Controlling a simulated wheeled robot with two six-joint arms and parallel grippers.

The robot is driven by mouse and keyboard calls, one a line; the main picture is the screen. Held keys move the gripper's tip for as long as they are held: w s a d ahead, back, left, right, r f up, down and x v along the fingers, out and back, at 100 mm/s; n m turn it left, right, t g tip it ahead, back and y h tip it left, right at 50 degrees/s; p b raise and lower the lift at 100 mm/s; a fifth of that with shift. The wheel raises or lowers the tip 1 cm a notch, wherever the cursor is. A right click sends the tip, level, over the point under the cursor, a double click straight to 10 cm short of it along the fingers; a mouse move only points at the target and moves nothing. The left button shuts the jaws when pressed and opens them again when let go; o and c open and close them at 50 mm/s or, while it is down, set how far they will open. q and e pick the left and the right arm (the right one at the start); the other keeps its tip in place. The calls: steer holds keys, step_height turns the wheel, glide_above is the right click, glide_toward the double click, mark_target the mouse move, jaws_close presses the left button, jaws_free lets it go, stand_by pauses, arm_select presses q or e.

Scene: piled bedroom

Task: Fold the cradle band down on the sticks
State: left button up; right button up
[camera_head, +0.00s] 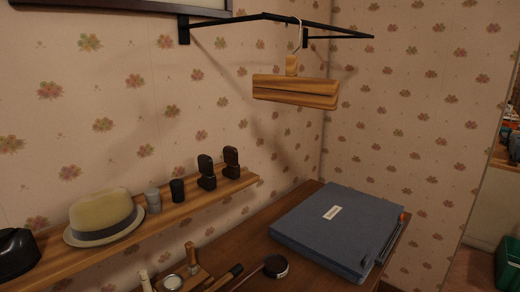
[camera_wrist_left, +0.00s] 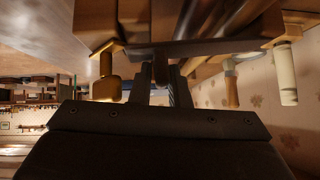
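In the head view a wooden rack (camera_head: 196,271) with upright pegs and a dark stick (camera_head: 225,277) shows at the bottom edge, partly cut off. I cannot clearly pick out the cradle band there. In the left wrist view my left gripper (camera_wrist_left: 160,80) is close against a dark bar (camera_wrist_left: 205,50) on a wooden frame (camera_wrist_left: 97,22). Its two dark fingers stand a little apart, with a small brown piece (camera_wrist_left: 160,67) between their tips. I cannot tell whether they pinch it. Dark rounded lengths, possibly the sticks (camera_wrist_left: 215,18), lie beyond the bar. My right gripper is not in view.
A blue box file (camera_head: 338,230) lies on the desk, with a round black tin (camera_head: 276,266) to its left. A wall shelf (camera_head: 220,195) holds a hat (camera_head: 104,214) and small dark objects. A wooden hanger (camera_head: 295,92) hangs from a black rail above.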

arm_select(q)
steer(key=shift+s+a+f+g+p, duration=0.2)
steer(key=shift+s+f+g+p, duration=0.15)
steer(key=shift+s+p, duration=0.45)
steer(key=shift+w+a+r+p, duration=0.1)
steer(key=shift+r+p, duration=0.1)
steer(key=shift+p, duration=0.2)
steer(key=shift+s+a+r+p, duration=0.1)
steer(key=shift+r+p, duration=0.15)
steer(key=shift+r, duration=0.15)
steer(key=shift+s+a+r+p, duration=0.1)
steer(key=shift+r+p, duration=0.1)
steer(key=shift+r, duration=0.2)
steer(key=shift+w+d+f+b, duration=0.25)
steer(key=shift+w+d, duration=0.1)
steer(key=shift+w, duration=0.1)
steer(key=shift+w+d+f+b, duration=0.2)
steer(key=shift+w+d, duration=0.1)
steer(key=shift+w, duration=0.15)
